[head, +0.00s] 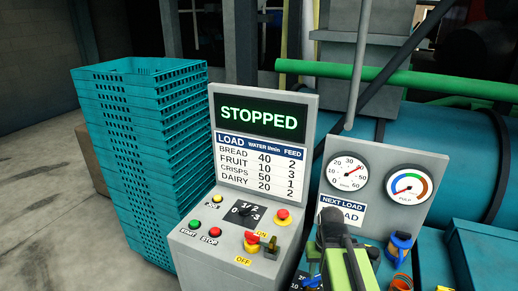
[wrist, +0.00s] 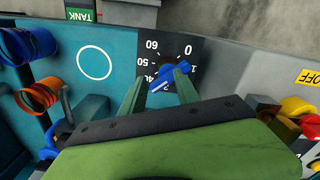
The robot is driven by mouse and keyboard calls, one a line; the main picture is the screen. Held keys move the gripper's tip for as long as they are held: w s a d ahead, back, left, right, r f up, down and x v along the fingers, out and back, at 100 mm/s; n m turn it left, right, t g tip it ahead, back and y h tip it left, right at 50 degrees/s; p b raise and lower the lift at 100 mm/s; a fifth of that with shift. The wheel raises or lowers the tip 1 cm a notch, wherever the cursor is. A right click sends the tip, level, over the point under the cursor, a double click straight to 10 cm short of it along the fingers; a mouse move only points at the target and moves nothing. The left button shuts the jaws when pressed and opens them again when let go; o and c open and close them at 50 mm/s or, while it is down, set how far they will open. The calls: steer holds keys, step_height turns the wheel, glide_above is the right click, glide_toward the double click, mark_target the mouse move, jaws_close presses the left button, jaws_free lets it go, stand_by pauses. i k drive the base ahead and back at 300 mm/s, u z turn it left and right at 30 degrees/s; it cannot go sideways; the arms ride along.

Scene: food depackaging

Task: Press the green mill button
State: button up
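A green button (head: 195,224) labelled START sits at the lower left of the grey control panel in the head view. A red STOP button (head: 214,232) is just right of it. The panel's display (head: 262,116) reads STOPPED. My gripper (wrist: 164,82) has its two green fingers apart, around a blue knob (wrist: 158,86) on a dial marked 0 to 60. I cannot tell whether the fingers touch the knob. In the head view my arm stands right of the START button, and its fingertips are hidden. The green button is not in the wrist view.
Teal crates (head: 140,150) are stacked at left.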

mark_target(193, 223)
steer(key=z, duration=0.05)
steer(key=k, duration=0.55)
steer(key=u, duration=1.65)
steer(key=i, duration=1.3)
steer(key=u, duration=1.9)
steer(key=i, duration=0.25)
steer(key=z, duration=0.75)
